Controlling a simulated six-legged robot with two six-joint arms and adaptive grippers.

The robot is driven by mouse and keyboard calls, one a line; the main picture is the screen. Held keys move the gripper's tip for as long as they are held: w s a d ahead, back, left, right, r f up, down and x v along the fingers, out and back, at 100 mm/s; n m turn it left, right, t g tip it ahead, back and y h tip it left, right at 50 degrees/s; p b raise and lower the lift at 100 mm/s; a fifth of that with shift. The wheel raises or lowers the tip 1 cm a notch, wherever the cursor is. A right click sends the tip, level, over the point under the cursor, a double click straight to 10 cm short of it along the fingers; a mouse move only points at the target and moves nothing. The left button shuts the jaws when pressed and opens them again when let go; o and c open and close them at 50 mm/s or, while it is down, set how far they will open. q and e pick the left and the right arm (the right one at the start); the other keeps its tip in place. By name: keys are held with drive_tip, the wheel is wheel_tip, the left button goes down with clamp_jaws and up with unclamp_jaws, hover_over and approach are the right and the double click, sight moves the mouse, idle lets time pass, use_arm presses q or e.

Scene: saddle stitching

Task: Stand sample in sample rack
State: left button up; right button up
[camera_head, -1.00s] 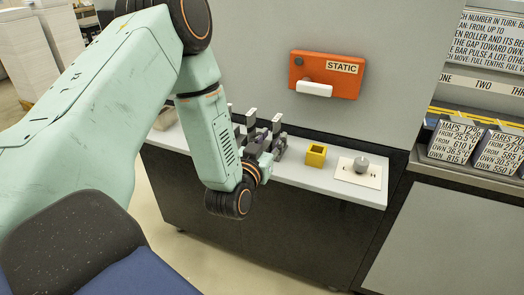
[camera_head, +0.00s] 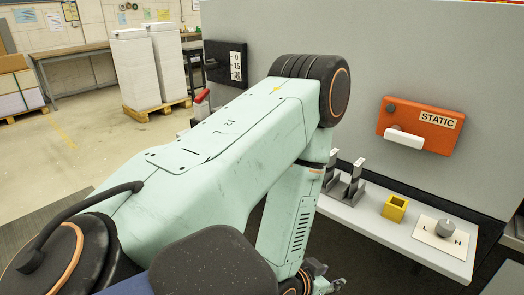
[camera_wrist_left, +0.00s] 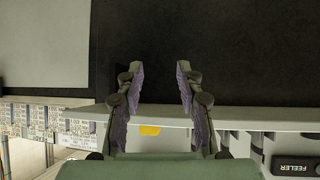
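Grey upright holders with light tops (camera_head: 352,180) stand on the light grey shelf (camera_head: 385,235) in the head view; I cannot tell whether they are the sample rack or hold a sample. My left gripper (camera_head: 333,284) shows at the bottom of the head view, partly behind my arm, below and in front of the shelf edge. In the left wrist view its two dark fingers (camera_wrist_left: 160,88) are wide apart with nothing between them. The shelf edge crosses beyond the fingers there. My right gripper is not in view.
A yellow open-topped block (camera_head: 395,208) and a dial plate with a grey knob (camera_head: 444,230) sit on the shelf. An orange STATIC box (camera_head: 420,125) is on the panel above. A black FEELER box (camera_wrist_left: 296,167) shows in the left wrist view. White stacks (camera_head: 150,65) stand far left.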

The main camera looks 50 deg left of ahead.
use_arm(q)
drive_tip(key=s+d+f+g, duration=0.2)
drive_tip(key=s+f+g, duration=0.3)
drive_tip(key=s, duration=0.6)
drive_tip(key=s+d+f+g, duration=0.2)
drive_tip(key=s+f+g, duration=0.3)
drive_tip(key=s, duration=0.6)
drive_tip(key=shift+f+m+g+h, duration=0.15)
drive_tip(key=shift+m+g+h, duration=0.15)
drive_tip(key=shift+a+f, duration=0.1)
wheel_tip(320, 180, down, 3)
drive_tip(key=b, duration=0.3)
drive_tip(key=shift+s+a+r, duration=0.15)
drive_tip(key=shift+r, duration=0.05)
